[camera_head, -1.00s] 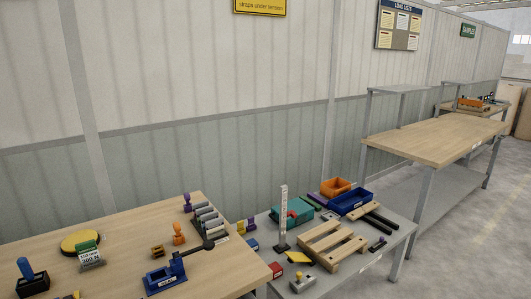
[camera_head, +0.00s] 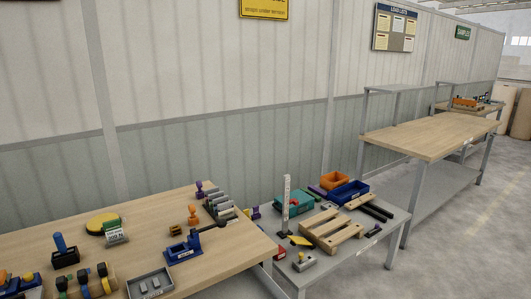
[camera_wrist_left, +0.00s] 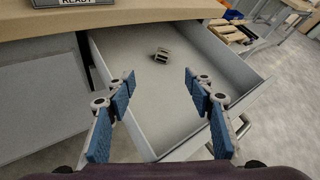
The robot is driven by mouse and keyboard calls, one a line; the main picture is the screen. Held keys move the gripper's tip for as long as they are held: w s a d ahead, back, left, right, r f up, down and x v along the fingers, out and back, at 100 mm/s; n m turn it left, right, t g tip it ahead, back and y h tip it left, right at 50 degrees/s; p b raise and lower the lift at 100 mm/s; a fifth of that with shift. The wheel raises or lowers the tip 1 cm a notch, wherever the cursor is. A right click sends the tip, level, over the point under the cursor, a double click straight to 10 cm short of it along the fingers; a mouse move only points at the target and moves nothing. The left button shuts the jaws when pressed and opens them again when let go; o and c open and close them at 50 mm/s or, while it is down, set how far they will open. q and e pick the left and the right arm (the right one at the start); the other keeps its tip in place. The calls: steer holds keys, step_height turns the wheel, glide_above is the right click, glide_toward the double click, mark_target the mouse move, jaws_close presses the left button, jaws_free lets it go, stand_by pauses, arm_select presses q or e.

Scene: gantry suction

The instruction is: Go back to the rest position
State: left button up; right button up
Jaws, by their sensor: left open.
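My left gripper (camera_wrist_left: 160,95) is open and empty in the left wrist view. Its two blue-padded fingers are spread wide apart over an open drawer (camera_wrist_left: 244,76). A small grey metal piece (camera_wrist_left: 161,55) lies on the drawer floor between the fingers and beyond their tips; nothing touches it. Neither gripper shows in the head view.
A wooden bench (camera_head: 215,271) holds a blue fixture (camera_head: 183,249), a grey tray (camera_head: 151,284) and a yellow disc (camera_head: 103,222). A grey table (camera_head: 375,247) with a wooden pallet (camera_head: 331,232) stands to its right. Floor (camera_head: 455,235) is clear at the right.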

arm_select(q)
steer(key=s+n, duration=0.1)
steer(key=n, duration=0.2)
steer(key=s+n+g+y, duration=0.1)
steer(key=s+n, duration=0.1)
steer(key=n, duration=0.1)
steer(key=shift+s+a, duration=0.2)
steer(key=s+n+g, duration=0.8)
steer(key=s+n, duration=1.6)
steer(key=n, duration=0.1)
step_height(320, 180, down, 33)
steer(key=s+g+b, duration=0.2)
steer(key=s+b, duration=0.1)
steer(key=b, duration=0.3)
steer(key=s+a+f+g+b, duration=0.1)
steer(key=s+a+f+b, duration=0.2)
steer(key=s+f, duration=1.3)
step_height(320, 180, down, 4)
steer(key=shift+s+r+b, duration=0.2)
steer(key=shift+b, duration=0.3)
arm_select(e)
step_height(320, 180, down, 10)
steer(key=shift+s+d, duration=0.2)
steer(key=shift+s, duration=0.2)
